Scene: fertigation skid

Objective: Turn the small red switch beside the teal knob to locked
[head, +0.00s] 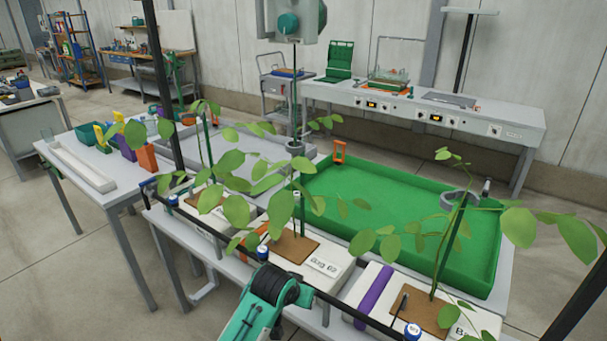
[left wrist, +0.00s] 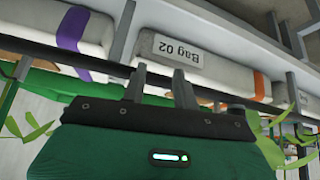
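I cannot make out a small red switch in either view. A round teal part (head: 288,22) sits on a grey box (head: 307,8) at the top of the head view; I cannot tell whether it is the teal knob. My left arm (head: 262,300) reaches in from the bottom of the head view, in front of the white Bag 02 (head: 345,262); its fingertips are not clear there. My right gripper is not in view.
A dark rail (head: 345,302) runs along the front of the bags. Leafy plants (head: 283,207) rise from them and hide part of the scene. A green tray (head: 395,205) lies behind. A grey bench (head: 465,118) stands along the back wall. Floor is clear at lower left.

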